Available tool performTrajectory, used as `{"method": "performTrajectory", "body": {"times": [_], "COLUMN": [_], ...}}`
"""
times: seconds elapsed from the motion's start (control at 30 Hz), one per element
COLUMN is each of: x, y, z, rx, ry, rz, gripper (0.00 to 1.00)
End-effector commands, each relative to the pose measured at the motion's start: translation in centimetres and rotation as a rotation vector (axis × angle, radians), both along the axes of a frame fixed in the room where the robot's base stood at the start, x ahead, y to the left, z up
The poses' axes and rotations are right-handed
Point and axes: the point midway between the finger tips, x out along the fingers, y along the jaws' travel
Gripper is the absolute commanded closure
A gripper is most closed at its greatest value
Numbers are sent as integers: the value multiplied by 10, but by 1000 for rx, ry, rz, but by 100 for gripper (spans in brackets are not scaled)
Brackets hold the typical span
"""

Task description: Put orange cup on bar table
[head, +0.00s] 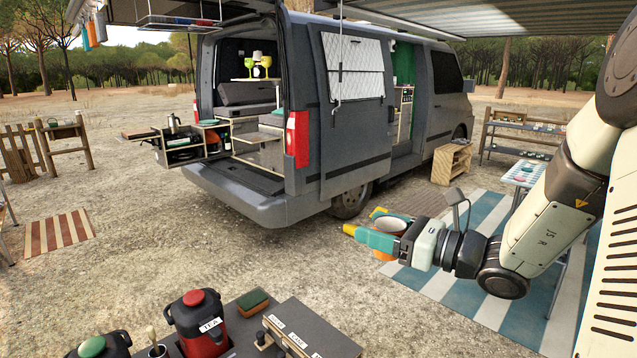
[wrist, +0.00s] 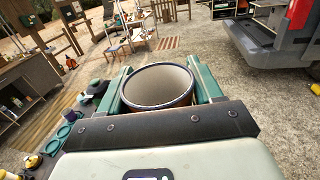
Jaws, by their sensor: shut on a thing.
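In the wrist view the open mouth of the cup (wrist: 158,84) shows between both fingers (wrist: 158,75), and the inside looks empty. I cannot tell for certain which surface is the bar table. A wooden stand with a dark counter (wrist: 22,82) shows at the left of the wrist view.
A dark table edge in front carries a red TEA urn (head: 203,325) and a labelled box (head: 310,335). The grey van (head: 345,130) has a slide-out shelf at its rear. A striped mat (head: 455,285) lies below my arm. Gravel between is clear.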

Motion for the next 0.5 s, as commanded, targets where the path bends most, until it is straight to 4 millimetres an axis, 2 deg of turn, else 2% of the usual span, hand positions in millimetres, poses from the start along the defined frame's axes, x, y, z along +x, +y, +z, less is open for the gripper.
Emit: {"method": "performTrajectory", "body": {"times": [0.1,0.27,0.5], "x": [-5,6,21], "y": [-4,-1,1], "z": [10,32,83], "rx": [-2,-3,-3], "ry": [1,-1,-4], "rz": [-24,-134,-428], "gripper": [67,67,67]}}
